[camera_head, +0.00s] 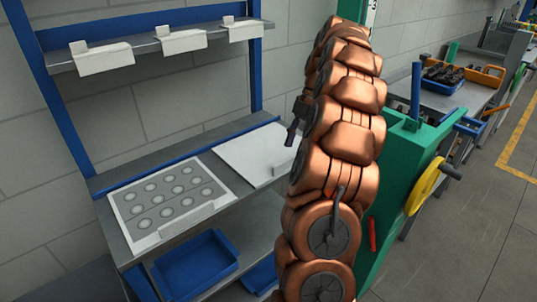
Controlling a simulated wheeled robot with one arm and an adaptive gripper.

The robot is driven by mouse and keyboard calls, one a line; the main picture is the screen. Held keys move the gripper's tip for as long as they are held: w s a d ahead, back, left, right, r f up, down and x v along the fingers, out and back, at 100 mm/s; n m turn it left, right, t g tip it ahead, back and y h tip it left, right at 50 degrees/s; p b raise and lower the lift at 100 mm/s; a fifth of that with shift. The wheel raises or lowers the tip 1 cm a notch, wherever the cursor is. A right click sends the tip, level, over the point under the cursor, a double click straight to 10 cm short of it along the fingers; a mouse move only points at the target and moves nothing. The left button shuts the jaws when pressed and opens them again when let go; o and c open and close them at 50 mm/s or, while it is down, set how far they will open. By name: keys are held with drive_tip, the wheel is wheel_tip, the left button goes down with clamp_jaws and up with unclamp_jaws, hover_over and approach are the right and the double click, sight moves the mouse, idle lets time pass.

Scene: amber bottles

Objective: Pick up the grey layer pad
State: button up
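Two flat pale sheets lie side by side on the grey workbench (250,130). The left light-grey sheet (128,202) bears rows of round grey marks and has a raised pale strip along its front edge. The right sheet (250,150) is plain and pale, with a small upright tab at its front right. I cannot tell for sure which is the layer pad. My gripper (292,134) shows as a small dark shape beside my copper arm, above the plain sheet's right side. It is apart from both sheets; the arm hides part of it, and its finger opening is unclear.
Blue trays (195,265) sit on the lower shelf. An upper shelf (140,45) with pale label holders crosses above the bench between blue posts. Right of my arm stand a green machine (408,150) with a yellow wheel (425,187) and another bench. Open floor lies at right.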

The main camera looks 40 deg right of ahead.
sight(292, 157)
drive_tip(key=shift+f, duration=0.15)
drive_tip(key=shift+p+x, duration=0.85)
drive_tip(key=shift+x, duration=1.6)
drive_tip(key=shift+d, duration=0.1)
clamp_jaws()
